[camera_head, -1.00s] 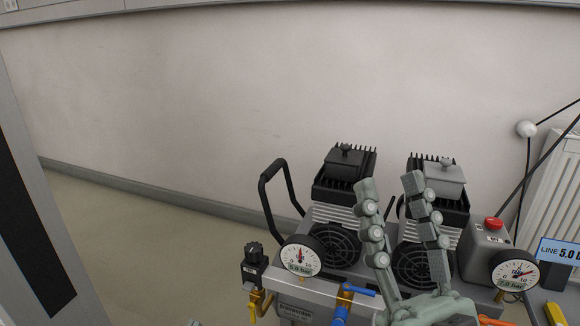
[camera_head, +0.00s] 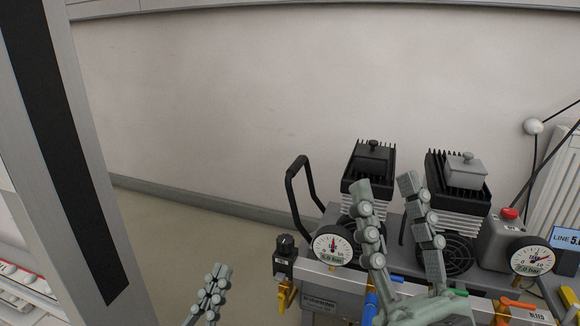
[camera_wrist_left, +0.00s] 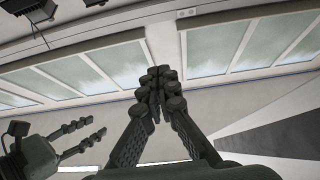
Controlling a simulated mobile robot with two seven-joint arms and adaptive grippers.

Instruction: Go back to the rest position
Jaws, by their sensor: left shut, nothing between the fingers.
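My left gripper (camera_head: 212,285) shows at the bottom left of the head view, fingers pointing up. In the left wrist view its fingers (camera_wrist_left: 160,80) meet at the tips, shut with nothing between them. My right gripper (camera_head: 388,185) stands at the lower right of the head view, its two fingers upright and apart, with nothing between them. It is in front of the compressor (camera_head: 340,300) and hides part of it. The right gripper's fingers also appear at the left of the wrist view (camera_wrist_left: 95,137).
The compressor carries two gauges, one on the left (camera_head: 333,246) and one on the right (camera_head: 531,257), and a red button (camera_head: 509,214). A grey post with a black strip (camera_head: 62,150) stands at the left. A radiator (camera_head: 560,185) is at the right. Bare floor (camera_head: 190,245) lies between post and compressor.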

